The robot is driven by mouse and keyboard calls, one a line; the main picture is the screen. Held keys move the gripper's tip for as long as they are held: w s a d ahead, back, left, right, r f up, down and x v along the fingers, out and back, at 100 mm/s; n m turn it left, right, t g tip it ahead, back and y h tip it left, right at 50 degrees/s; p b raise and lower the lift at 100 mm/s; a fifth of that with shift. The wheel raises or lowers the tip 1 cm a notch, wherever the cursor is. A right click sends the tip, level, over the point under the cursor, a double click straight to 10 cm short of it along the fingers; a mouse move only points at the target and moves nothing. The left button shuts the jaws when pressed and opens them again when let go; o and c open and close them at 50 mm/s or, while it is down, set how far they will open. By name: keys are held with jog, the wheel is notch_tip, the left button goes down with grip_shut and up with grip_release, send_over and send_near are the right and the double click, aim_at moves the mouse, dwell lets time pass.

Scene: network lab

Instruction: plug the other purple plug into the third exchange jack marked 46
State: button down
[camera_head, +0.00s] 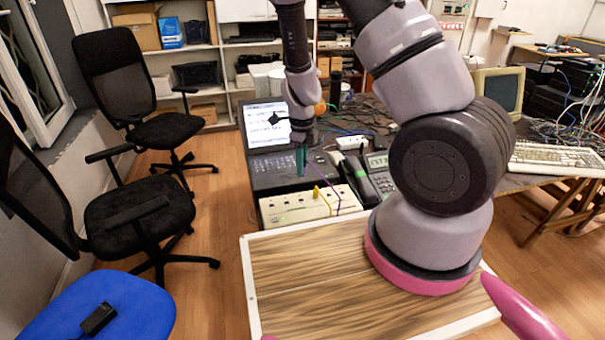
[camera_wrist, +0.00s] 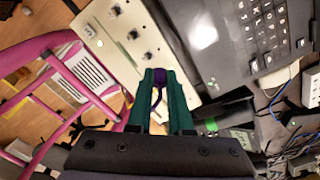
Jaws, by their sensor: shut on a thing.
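My gripper (camera_head: 301,160) has green fingers pointing down over the near edge of the laptop, just behind the cream exchange box. In the wrist view its fingers (camera_wrist: 160,95) are closed around a purple plug (camera_wrist: 158,77), with a purple cord trailing between them. The cream exchange box (camera_head: 285,212) has a row of jacks on top and also shows in the wrist view (camera_wrist: 142,48). The plug appears apart from the jacks. A yellow plug (camera_head: 316,191) stands upright in the box, and a purple cord (camera_head: 336,199) runs near its right end. No jack number is readable.
A laptop (camera_head: 266,123) stands open behind the box. A desk phone (camera_head: 370,176) is close on the right. A keyboard (camera_head: 555,158) and tangled cables lie farther right. Black chairs (camera_head: 140,205) stand on the left. The wooden top (camera_head: 300,270) in front is clear.

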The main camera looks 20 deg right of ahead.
jog(key=s+f+m, duration=0.1)
jog(key=m, duration=0.9)
send_over(301, 203)
jog(key=w, duration=0.1)
jog(key=shift+d+f, duration=0.15)
jog(key=shift+f, duration=2.45)
jog(key=c, duration=1.4)
grip_release()
grip_shut()
jog(key=shift+w+f, duration=0.15)
